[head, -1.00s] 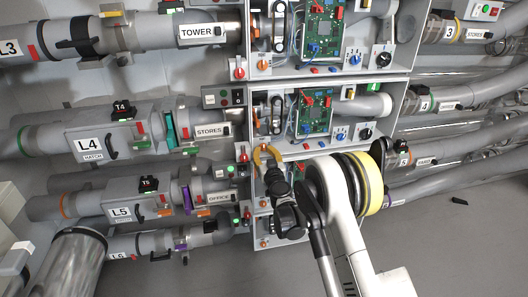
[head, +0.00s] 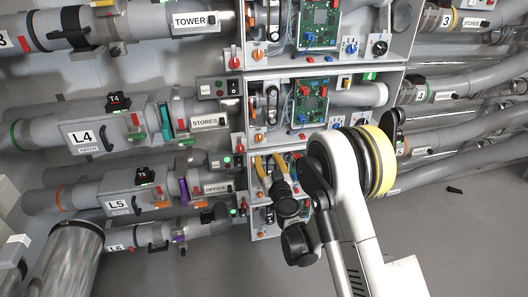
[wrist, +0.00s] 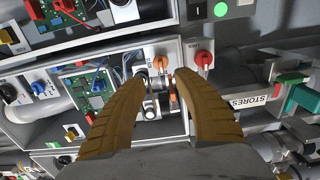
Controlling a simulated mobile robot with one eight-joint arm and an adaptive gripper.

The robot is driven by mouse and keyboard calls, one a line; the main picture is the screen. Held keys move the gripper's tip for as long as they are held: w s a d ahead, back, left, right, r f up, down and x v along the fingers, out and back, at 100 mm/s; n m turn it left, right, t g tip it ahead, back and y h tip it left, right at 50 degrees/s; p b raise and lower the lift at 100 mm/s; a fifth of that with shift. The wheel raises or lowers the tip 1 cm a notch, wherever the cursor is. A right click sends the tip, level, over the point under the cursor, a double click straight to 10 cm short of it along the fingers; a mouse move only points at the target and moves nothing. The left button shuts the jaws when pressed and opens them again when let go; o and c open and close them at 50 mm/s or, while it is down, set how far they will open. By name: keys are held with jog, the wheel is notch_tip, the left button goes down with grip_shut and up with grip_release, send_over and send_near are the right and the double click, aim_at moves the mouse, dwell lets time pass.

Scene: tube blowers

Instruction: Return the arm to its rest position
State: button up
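My gripper (wrist: 160,78) has two brown ribbed fingers, spread apart with a clear gap and nothing between them in the wrist view. Behind the gap is a blower box with a metal-and-black latch part (wrist: 150,105), an orange knob (wrist: 160,62) and a red knob (wrist: 203,58). In the head view my gripper (head: 269,162) shows as two yellow-brown fingers in front of the lower blower boxes (head: 262,137). My wrist and arm extend from it towards the lower right. I cannot tell its exact distance from the boxes.
Grey tubes labelled L4 (head: 87,137) and L5 (head: 118,206) run left of the boxes. More tubes (head: 460,145) run right. A shiny metal cylinder (head: 68,262) stands at lower left.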

jog(key=shift+s+d, duration=0.1)
jog(key=shift+s, duration=0.3)
jog(key=s+d+r+n+g+y, duration=0.1)
jog(key=s+d+r+g, duration=0.1)
jog(key=s+r, duration=0.45)
jog(key=s+d+r+n+g+y, duration=0.1)
jog(key=s+d+r+g, duration=0.15)
jog(key=r, duration=0.75)
jog(key=s+d+f+m+g+h, duration=0.1)
jog(key=s+d, duration=0.4)
jog(key=s, duration=0.5)
jog(key=s+d+f+m+g+h, duration=0.2)
jog(key=s+d, duration=0.4)
jog(key=s, duration=0.3)
jog(key=s+d+f+m+g+h, duration=0.1)
jog(key=s+d+h, duration=0.3)
jog(key=s, duration=0.6)
jog(key=shift+s+d+f+m+g, duration=0.25)
jog(key=shift+s+d+m+g, duration=0.1)
jog(key=shift+d+m+g, duration=0.6)
jog(key=shift+d+n, duration=0.1)
jog(key=shift+n, duration=0.15)
